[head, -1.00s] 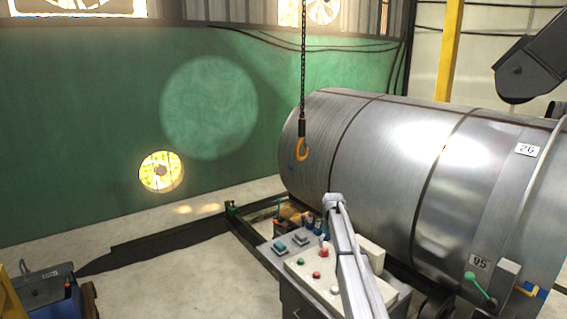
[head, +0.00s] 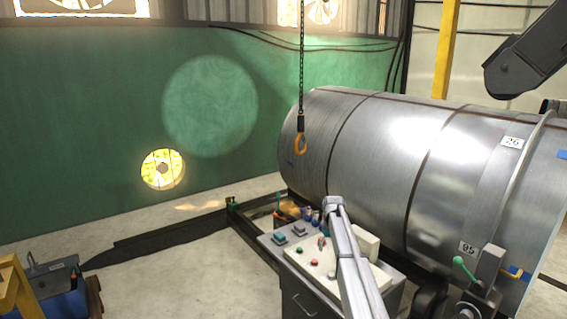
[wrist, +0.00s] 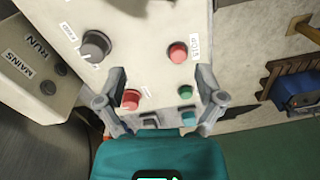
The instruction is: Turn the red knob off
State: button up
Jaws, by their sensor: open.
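My gripper (wrist: 162,72) is open over the control panel (wrist: 148,20) in the wrist view. A round red knob (wrist: 131,100) sits close beside the left finger, partly within the finger gap. I cannot tell if they touch. A second red control (wrist: 178,52) with a label sits beyond the fingertips. A grey knob (wrist: 96,46) with a white mark is at upper left. In the head view the panel (head: 345,275) shows small red controls (head: 314,262), partly hidden by my arm; my gripper is not visible there.
A large metal drum (head: 385,170) lies behind the panel. A blue box (head: 55,288) stands at lower left. The floor (head: 170,275) between is clear. In the wrist view a panel marked MAINS and RUN (wrist: 40,70) is at left.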

jog(key=s+f+m+b, duration=0.1)
jog(key=s+f+b, duration=0.2)
jog(key=s, duration=1.1)
jog(key=s+f+m+b, duration=0.2)
jog(key=s+f+b, duration=0.1)
jog(key=s, duration=1.2)
jog(key=s+f+m+b, duration=0.1)
jog(key=s+f+b, duration=0.2)
jog(key=s, duration=1.1)
jog(key=shift+s+a+f+m, duration=0.15)
jog(key=shift+s+a+m, duration=0.15)
jog(key=shift+a+m, duration=0.15)
jog(key=c, duration=0.4)
